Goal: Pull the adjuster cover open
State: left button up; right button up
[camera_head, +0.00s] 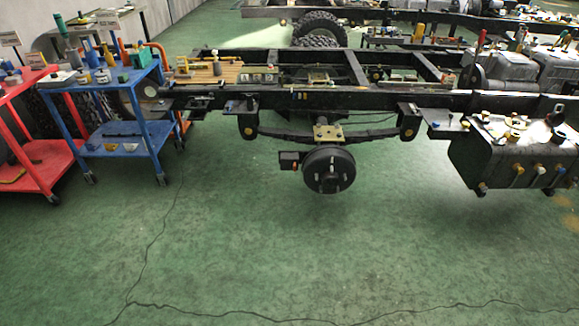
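A round black brake drum hub (329,169) hangs under the chassis frame, below a leaf spring (285,135). A small dark box with a reddish face (289,160) sits just left of the drum. I cannot tell at this size which part is the adjuster cover, or whether any cover is open or shut. Neither of my grippers shows in the head view.
A black chassis frame (320,99) spans the back. A blue cart (125,133) and a red cart (45,160) with tools stand at left. A dark tank (480,160) bears small parts at right.

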aim_at(288, 160)
jog(key=i+l, duration=0.2)
jog(key=i, duration=0.25)
jog(key=i+l, duration=0.2)
jog(key=i, duration=0.25)
